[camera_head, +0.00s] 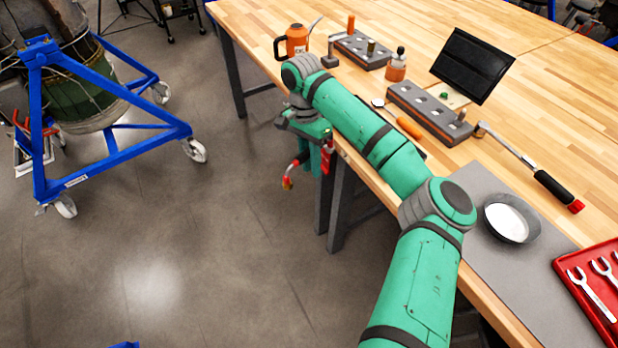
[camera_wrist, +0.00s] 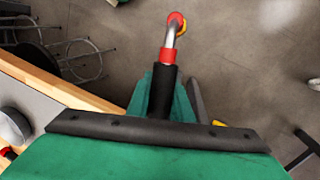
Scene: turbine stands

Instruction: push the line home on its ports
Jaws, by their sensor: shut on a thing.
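The line shows in the wrist view as a bent silver tube (camera_wrist: 171,40) with a red collar, a black sleeve and a red and yellow end. My gripper (camera_wrist: 163,95) is shut on it around the black sleeve, and the tube end points away from the wrist. In the head view my gripper (camera_head: 312,160) hangs over the floor just off the table's left edge, with the line's red and yellow end (camera_head: 288,183) sticking out below left. The turbine (camera_head: 85,85) sits in a blue wheeled stand at the left, well apart from the line. I cannot make out its ports.
The wooden table (camera_head: 550,130) holds grey socket blocks (camera_head: 430,112), an orange jug (camera_head: 297,40), a dark screen (camera_head: 472,65), a torque wrench (camera_head: 530,165), a bowl (camera_head: 509,218) and a red tray (camera_head: 590,275) of wrenches. The floor between stand and table is clear.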

